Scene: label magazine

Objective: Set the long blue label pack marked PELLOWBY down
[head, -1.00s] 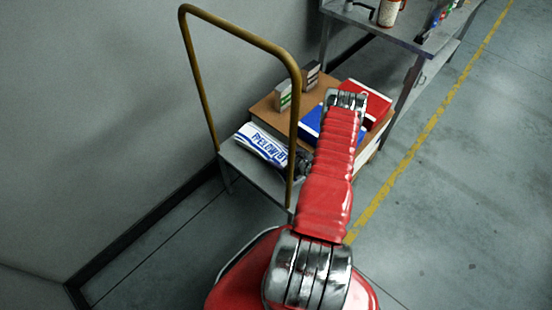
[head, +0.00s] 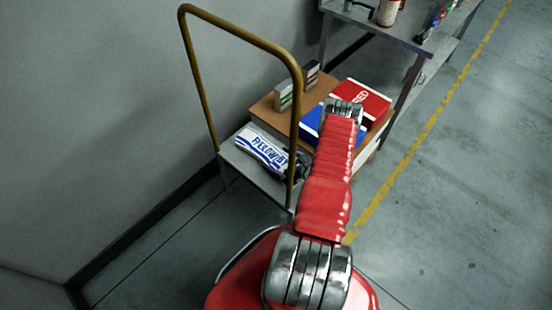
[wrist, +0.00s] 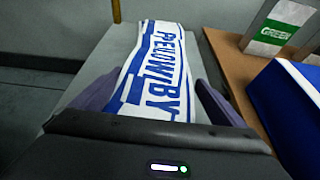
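The long blue and white PELLOWBY label pack (head: 262,152) lies along the grey deck of a trolley, low over it or on it; I cannot tell if its whole underside touches. In the wrist view the pack (wrist: 160,62) stretches away from my gripper (wrist: 158,92), lettering up. My gripper's dark fingers stand close against both sides of its near end and appear shut on it. The gripper hides that end. In the head view my gripper (head: 303,163) is partly hidden behind the trolley handle and my arm.
The trolley's brown handle (head: 240,34) rises in front. A brown box (head: 268,108) beside the pack bears a blue pack (head: 311,122), a red pack (head: 362,100) and two small upright boxes, one green and white (wrist: 275,32). A shelf with bottles stands behind. Bare deck (wrist: 108,52) shows left of the pack.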

